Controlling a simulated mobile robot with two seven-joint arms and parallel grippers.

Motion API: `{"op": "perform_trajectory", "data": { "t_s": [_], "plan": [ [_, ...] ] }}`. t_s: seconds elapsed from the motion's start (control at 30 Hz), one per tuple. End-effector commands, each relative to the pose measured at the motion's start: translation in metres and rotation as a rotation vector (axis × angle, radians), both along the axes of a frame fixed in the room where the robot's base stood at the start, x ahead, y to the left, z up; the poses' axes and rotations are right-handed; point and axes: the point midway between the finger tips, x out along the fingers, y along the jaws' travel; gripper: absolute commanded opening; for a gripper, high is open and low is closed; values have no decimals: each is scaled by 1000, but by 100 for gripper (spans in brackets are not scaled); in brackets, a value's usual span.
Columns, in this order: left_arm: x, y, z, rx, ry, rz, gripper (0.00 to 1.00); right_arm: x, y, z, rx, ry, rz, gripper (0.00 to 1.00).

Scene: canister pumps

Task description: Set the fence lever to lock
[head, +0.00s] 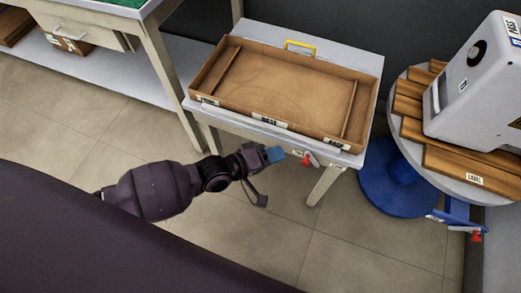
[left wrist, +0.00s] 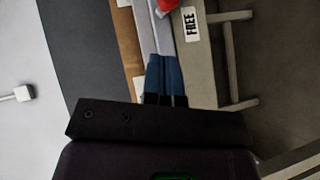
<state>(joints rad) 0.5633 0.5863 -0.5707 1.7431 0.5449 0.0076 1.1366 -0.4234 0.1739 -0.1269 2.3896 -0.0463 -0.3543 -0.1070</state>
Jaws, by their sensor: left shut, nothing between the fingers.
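A red lever (head: 308,160) sits on the front edge of the small table with the wooden tray. Part of a red piece, seemingly this lever, shows at the top of the left wrist view (left wrist: 167,5), mostly cut off. No plate reading LOCK is legible. My right gripper is not in view.
At right, a round table (head: 474,190) holds wooden boards and a white machine (head: 478,85). Another red lever (head: 476,236) is on a blue bracket low at right. The floor ahead is clear.

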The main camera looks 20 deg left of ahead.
Motion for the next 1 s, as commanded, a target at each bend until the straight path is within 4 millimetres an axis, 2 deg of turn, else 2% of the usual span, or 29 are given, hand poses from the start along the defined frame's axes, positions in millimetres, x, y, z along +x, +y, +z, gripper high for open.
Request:
{"op": "perform_trajectory", "data": {
  "t_s": [0.07, 0.33, 1.0],
  "plan": [
    [8, -10, -7, -1, 6, 0, 0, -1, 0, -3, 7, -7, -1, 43],
    [6, -39, -15, -1, 3, 0, 0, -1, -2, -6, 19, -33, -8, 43],
    [8, -46, -12, 16, -3, 0, 0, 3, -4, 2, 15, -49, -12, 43]
  ]
}}
